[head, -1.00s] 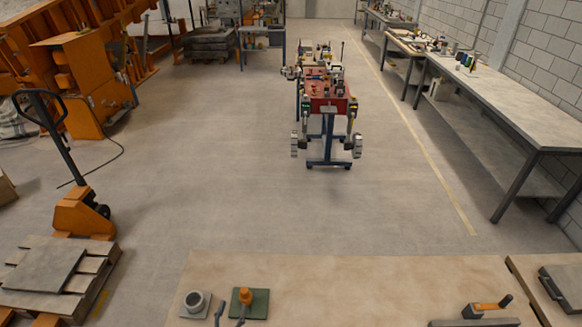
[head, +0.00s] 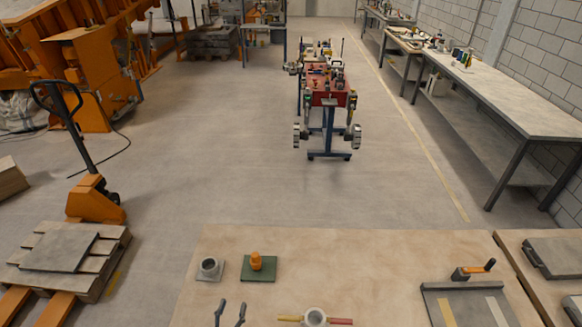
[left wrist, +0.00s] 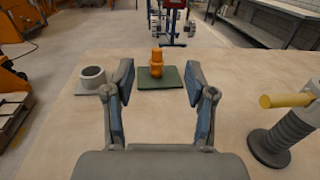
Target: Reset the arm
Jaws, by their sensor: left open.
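My left gripper (head: 230,313) shows at the bottom of the head view, with two dark fingertips spread apart. In the left wrist view the same gripper (left wrist: 160,100) is open and empty, its blue-padded fingers wide apart. Between and beyond the fingers stands an orange fitting (left wrist: 157,62) on a green plate (left wrist: 175,78). The orange fitting (head: 256,261) also shows in the head view, above and to the right of the fingertips. A grey ring-shaped socket (head: 209,265) stands left of it. My right gripper is not in view.
A valve-like piece with yellow and red handles (head: 314,317) stands close right of my left gripper. A grey tilting bed with an orange crank (head: 490,265) lies further right. The table (head: 370,262) is clear between them. A pallet truck (head: 92,195) stands on the floor at left.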

